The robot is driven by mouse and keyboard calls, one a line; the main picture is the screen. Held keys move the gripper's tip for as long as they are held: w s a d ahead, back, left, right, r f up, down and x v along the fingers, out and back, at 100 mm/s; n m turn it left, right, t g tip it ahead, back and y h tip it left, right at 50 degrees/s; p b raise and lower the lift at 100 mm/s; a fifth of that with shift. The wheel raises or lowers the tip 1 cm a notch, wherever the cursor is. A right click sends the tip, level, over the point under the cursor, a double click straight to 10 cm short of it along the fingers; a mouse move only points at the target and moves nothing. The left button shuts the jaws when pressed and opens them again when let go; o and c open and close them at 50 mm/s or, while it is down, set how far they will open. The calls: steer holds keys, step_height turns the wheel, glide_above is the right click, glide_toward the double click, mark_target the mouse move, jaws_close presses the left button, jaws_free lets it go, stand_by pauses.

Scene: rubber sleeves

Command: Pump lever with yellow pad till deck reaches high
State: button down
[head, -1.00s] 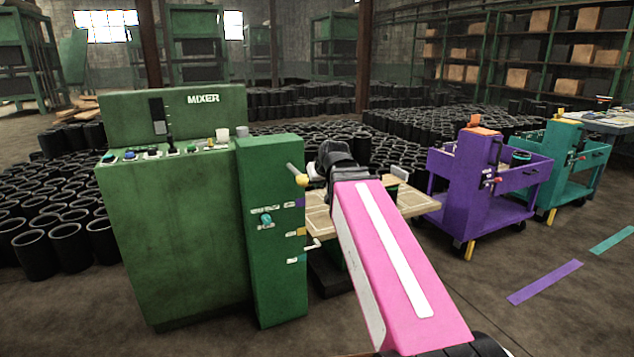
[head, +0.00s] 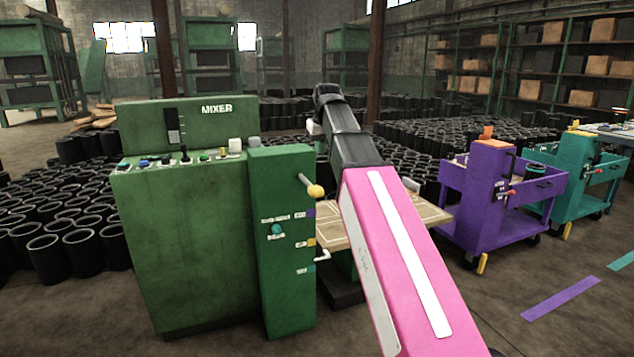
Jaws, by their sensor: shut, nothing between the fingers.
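A lever with a yellow end (head: 316,191) sticks out of the right side of the green column (head: 282,300), sloping down to the right. Purple, yellow and teal marks run down the column's edge beside labels too small to read. A pale bent pointer (head: 322,256) sits between the yellow and teal marks. The tan deck (head: 428,214) is partly hidden behind my pink arm. My gripper (head: 315,128) is above the lever, apart from it in the picture. It is shut and empty, with its fingers mostly hidden by my black wrist.
The green mixer cabinet (head: 200,250) adjoins the column. A purple cart (head: 490,205) and a teal cart (head: 575,165) stand at right. Many black rubber sleeves (head: 55,257) fill the floor behind. Open floor lies at front right.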

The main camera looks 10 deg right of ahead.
steer(key=shift+r, duration=0.4)
steer(key=shift+f, duration=0.1)
glide_toward(316, 187)
steer(key=x, duration=0.5)
steer(key=shift+w+a+f, duration=0.1)
steer(key=shift+f, duration=0.75)
